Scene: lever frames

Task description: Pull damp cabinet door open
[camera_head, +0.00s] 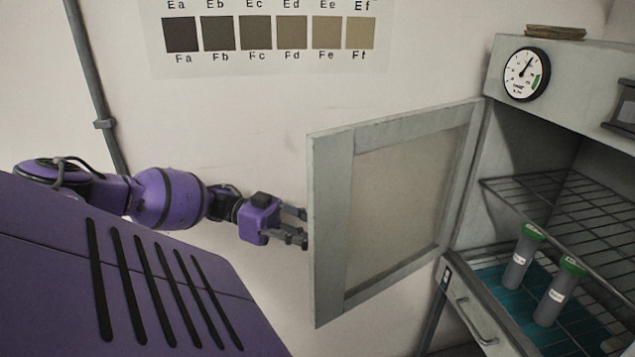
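The cabinet door (331,228) is a grey frame around a paler panel. It stands swung wide open to the left of the cabinet (566,63), hinged at the cabinet's left side. My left gripper (300,225) is at the door's free left edge, with its fingers spread apart and nothing visible between them. Its fingertips end right at that edge; I cannot tell whether they touch it or reach slightly behind it. No handle shows on the visible door face. My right gripper is out of view.
Inside the cabinet are wire shelves (560,205) and two green-capped tubes (521,258) (556,292) above a teal surface. A gauge (526,74) is on the front above the opening. A drawer handle (475,321) is below. A pipe (92,75) runs down the wall at left.

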